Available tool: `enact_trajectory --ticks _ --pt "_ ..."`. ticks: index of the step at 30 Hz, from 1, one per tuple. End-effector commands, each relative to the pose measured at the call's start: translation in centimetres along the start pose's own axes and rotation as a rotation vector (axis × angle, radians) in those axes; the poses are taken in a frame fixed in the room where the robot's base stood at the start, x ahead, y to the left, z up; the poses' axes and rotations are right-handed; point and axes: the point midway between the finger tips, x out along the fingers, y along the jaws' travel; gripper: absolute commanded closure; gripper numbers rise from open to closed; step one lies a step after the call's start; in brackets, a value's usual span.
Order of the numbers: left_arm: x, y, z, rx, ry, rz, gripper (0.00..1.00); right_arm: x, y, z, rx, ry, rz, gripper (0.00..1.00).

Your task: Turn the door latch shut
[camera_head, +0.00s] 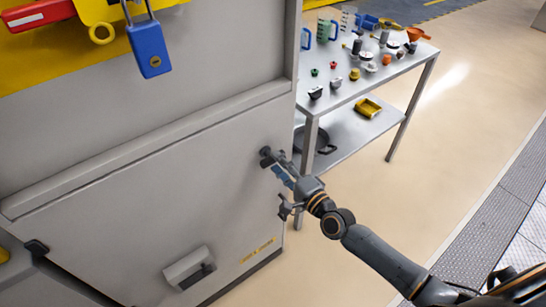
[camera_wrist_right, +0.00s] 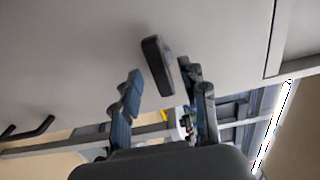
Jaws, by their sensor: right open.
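The grey cabinet door (camera_head: 150,190) is a large flat panel that fills the left of the head view. The door latch (camera_head: 265,153) is a small dark knob near the door's right edge. In the right wrist view the latch (camera_wrist_right: 156,66) is a dark, elongated, slightly tilted handle on the pale panel. My right gripper (camera_head: 278,168) reaches the latch from the lower right. In the wrist view its open fingers (camera_wrist_right: 163,82) stand on either side of the latch's lower end; contact is not clear. My left gripper is not in view.
A metal table (camera_head: 345,85) with caps, jugs and small parts stands behind, right of the cabinet. A blue padlock (camera_head: 149,48) hangs at the upper left. A pale handle (camera_head: 187,265) sits low on the door. Floor at right is clear.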

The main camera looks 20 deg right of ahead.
Motion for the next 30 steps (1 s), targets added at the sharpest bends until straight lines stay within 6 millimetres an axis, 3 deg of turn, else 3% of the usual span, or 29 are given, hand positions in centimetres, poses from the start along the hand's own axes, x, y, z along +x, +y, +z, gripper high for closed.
enact_trajectory --ticks 6,17,24,30 --pt "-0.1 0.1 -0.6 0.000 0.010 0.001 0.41 2.7 0.0 0.0 0.000 0.000 -0.001 0.57" --pt "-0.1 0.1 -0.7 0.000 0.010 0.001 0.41 3.2 0.0 0.1 0.000 -0.001 0.001 0.57" --pt "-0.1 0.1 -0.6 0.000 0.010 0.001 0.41 3.2 0.0 0.0 0.000 -0.001 0.001 1.00" --pt "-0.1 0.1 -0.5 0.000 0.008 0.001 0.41 3.1 0.0 0.0 -0.003 0.000 0.001 1.00"
